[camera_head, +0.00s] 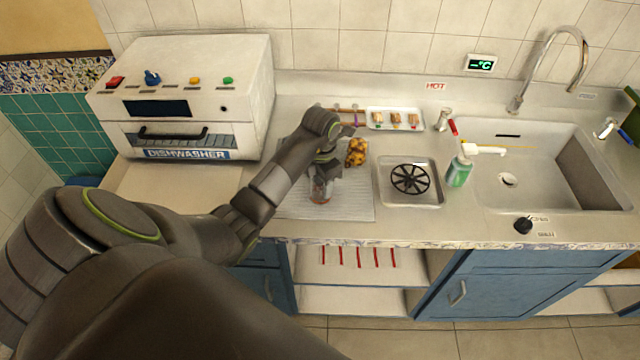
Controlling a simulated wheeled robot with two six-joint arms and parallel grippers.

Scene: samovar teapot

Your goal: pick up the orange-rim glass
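A small glass (320,190) with a reddish-orange tint stands on the light ribbed mat (352,209) on the counter. My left gripper (322,172) reaches down over it from above, and its fingers are at the top of the glass. The gripper hides the glass's upper part, so the rim is not clear. I cannot tell whether the fingers are closed on it or apart. My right gripper is not in view.
A patterned yellow-brown object (356,152) stands close right of the gripper. A metal tray with a black wheel-like grate (410,179), a green soap bottle (459,169) and the sink (540,180) lie further right. A white dishwasher (190,95) stands left.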

